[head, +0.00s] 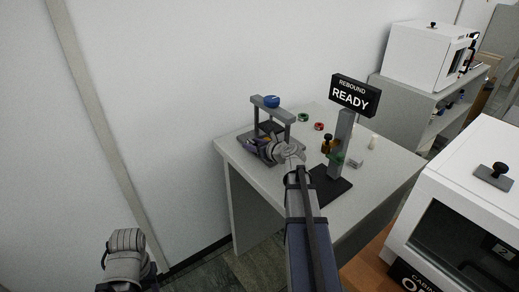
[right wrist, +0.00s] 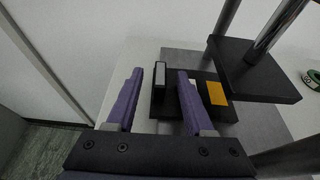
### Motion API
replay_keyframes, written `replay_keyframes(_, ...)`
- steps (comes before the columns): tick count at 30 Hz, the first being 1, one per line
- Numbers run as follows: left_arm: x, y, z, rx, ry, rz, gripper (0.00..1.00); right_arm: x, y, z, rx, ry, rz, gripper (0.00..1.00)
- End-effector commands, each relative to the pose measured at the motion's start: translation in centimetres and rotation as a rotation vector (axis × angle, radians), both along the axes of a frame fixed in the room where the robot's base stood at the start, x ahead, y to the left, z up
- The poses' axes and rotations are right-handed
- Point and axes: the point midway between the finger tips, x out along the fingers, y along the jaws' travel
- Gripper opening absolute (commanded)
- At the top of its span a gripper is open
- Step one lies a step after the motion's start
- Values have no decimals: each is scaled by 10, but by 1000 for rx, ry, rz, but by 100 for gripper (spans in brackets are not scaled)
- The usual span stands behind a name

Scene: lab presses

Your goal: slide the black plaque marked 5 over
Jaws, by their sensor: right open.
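In the right wrist view the purple fingers of my right gripper (right wrist: 160,73) are open. A small upright black piece with a pale face (right wrist: 159,76) stands between them, nearer the left finger. It rises from a black plate (right wrist: 216,110) with a yellow patch, partly hidden by the right finger. No 5 is readable, so I cannot tell whether this is the plaque. In the head view my right gripper (head: 262,150) is low at the grey press (head: 268,103) with the blue knob. My left arm's end (head: 126,243) is at lower left, its jaws unclear.
The press's black block (right wrist: 252,72) on metal posts overhangs close right of my right gripper. A sign reading REBOUND READY (head: 354,95) stands on the white table (head: 240,160). Green (head: 303,117) and red (head: 319,126) rings lie behind. A white cabinet (head: 460,180) is at right.

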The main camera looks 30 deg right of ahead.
Motion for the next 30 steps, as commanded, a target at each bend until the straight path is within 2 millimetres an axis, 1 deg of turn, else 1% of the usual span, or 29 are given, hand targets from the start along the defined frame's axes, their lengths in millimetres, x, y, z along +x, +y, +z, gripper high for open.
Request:
replay_keyframes(1, 0, 0, -4, 0, 0, 0, 50, 8, 0, -4, -1, 0, 1, 52)
replay_keyframes(3, 0, 0, -5, 0, 0, 0, 50, 13, 1, -5, 0, -1, 0, 52)
replay_keyframes(12, 0, 0, -5, 0, 0, 0, 50, 14, 1, -5, 0, 0, -1, 52)
replay_keyframes(26, 0, 0, -5, 0, 0, 0, 50, 14, 1, -5, 0, 0, 0, 1)
replay_keyframes(30, 0, 0, -5, 0, 0, 0, 50, 14, 1, -5, 0, 0, 0, 0)
